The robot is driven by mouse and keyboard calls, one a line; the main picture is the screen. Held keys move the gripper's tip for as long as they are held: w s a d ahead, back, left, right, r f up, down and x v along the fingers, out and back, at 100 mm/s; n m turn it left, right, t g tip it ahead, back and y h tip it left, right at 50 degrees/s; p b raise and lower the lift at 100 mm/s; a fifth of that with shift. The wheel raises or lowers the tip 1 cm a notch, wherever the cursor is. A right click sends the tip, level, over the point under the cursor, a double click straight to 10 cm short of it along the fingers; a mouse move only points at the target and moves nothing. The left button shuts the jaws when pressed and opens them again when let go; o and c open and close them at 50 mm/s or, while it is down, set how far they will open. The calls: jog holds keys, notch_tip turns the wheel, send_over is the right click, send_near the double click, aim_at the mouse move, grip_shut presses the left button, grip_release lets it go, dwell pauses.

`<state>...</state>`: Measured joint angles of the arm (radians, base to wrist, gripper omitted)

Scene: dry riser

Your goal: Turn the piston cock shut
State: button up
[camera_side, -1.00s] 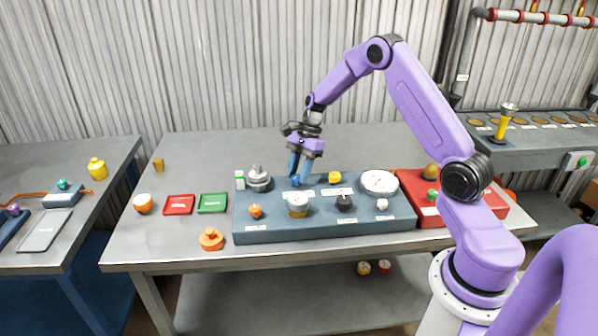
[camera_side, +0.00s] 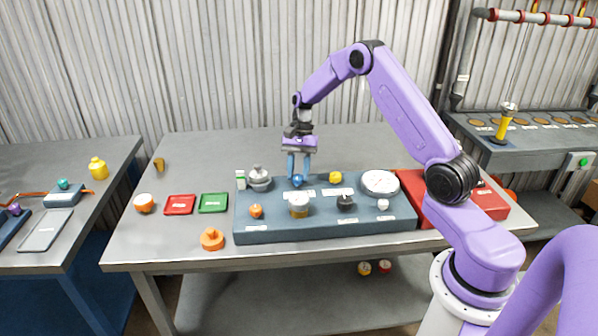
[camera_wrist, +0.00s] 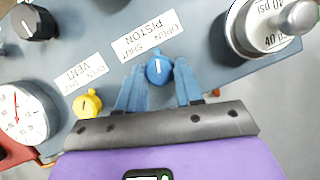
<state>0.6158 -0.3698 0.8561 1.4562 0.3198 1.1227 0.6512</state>
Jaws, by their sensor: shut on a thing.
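The piston cock (camera_wrist: 159,69) is a small blue knob with a white line on top, on the dark blue panel (camera_side: 270,232). Its label (camera_wrist: 147,36), reading PISTON with OPEN and SHUT, lies beside it, upside down in the wrist view. My gripper (camera_wrist: 160,72) has its two blue fingers on either side of the knob, shut on it. In the side view my gripper (camera_side: 298,178) points straight down at the panel's back row. The white line runs almost straight up the wrist picture; I cannot tell exactly which word it marks.
The yellow vent cock (camera_wrist: 87,104) sits close beside one finger. A round gauge (camera_side: 380,183), a grey metal fitting (camera_side: 259,178), a black knob (camera_side: 345,202) and a brass-sided dial (camera_side: 299,204) also stand on the panel. The table behind the panel is clear.

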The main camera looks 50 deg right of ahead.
jog(key=n, duration=0.2)
jog(key=n+g+h, duration=0.1)
jog(key=n, duration=0.2)
jog(key=shift+w+a+n+h, duration=0.1)
jog(key=shift+w+n+h, duration=0.1)
jog(key=shift+n+h, duration=0.1)
jog(key=n, duration=0.2)
jog(key=n+h, duration=0.1)
jog(key=n, duration=0.1)
jog(key=n+g+h, duration=0.1)
jog(key=n, duration=0.1)
jog(key=shift+w+a+n, duration=0.1)
jog(key=shift+a+n, duration=0.15)
jog(key=shift+n, duration=0.05)
jog(key=o, duration=1)
jog(key=shift+o, duration=0.2)
jog(key=v, duration=1.2)
jog(key=shift+w+a, duration=0.15)
jog(key=shift+a, duration=0.1)
